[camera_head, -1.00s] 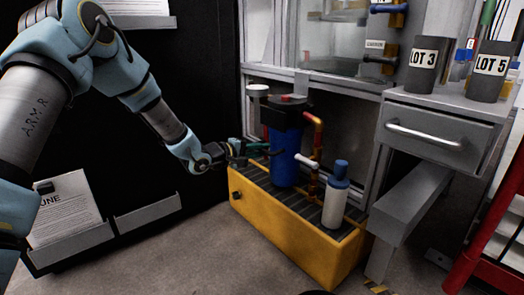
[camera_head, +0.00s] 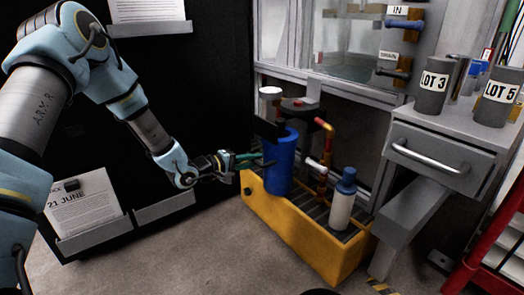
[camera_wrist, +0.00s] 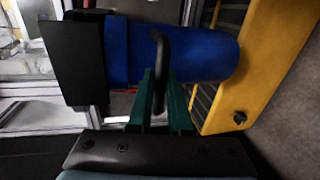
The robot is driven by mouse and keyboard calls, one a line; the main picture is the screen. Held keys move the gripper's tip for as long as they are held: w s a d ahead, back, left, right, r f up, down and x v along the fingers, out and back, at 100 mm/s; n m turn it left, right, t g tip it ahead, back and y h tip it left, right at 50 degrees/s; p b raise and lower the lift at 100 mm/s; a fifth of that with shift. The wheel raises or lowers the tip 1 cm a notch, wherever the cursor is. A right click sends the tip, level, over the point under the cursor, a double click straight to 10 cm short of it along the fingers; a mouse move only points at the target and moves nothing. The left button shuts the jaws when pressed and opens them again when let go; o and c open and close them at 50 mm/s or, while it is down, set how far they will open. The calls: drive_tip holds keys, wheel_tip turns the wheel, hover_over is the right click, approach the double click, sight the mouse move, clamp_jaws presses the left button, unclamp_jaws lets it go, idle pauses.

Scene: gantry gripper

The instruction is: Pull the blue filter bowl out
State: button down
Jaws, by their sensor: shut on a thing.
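The blue filter bowl (camera_head: 281,163) stands about upright at the near left edge of the yellow tray (camera_head: 300,240). Its blue top shows, in front of the dark filter head (camera_head: 297,107); a black block (camera_head: 267,130) sits at its upper left. In the wrist view the bowl (camera_wrist: 205,50) lies across the picture, with the black block (camera_wrist: 75,60) at its left end. My gripper (camera_head: 245,158), with green fingers in the wrist view (camera_wrist: 163,92), is shut on the bowl's dark curved handle (camera_wrist: 160,50). Whether the bowl's base touches the tray is hard to tell.
A white bottle with a blue cap (camera_head: 342,200) and red-and-yellow pipework (camera_head: 324,160) stand right of the bowl. A drawer unit (camera_head: 440,155) and its leg are further right. The floor (camera_head: 190,250) in front of the tray is clear.

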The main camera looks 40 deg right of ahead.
drive_tip(key=v, duration=0.1)
drive_tip(key=p+v, duration=0.1)
drive_tip(key=v, duration=0.1)
drive_tip(key=shift+f, duration=0.35)
drive_tip(key=c, duration=0.8)
unclamp_jaws()
drive_tip(key=shift+c, duration=0.2)
drive_tip(key=p+v, duration=0.4)
drive_tip(key=v, duration=0.6)
drive_tip(key=shift+a, duration=0.4)
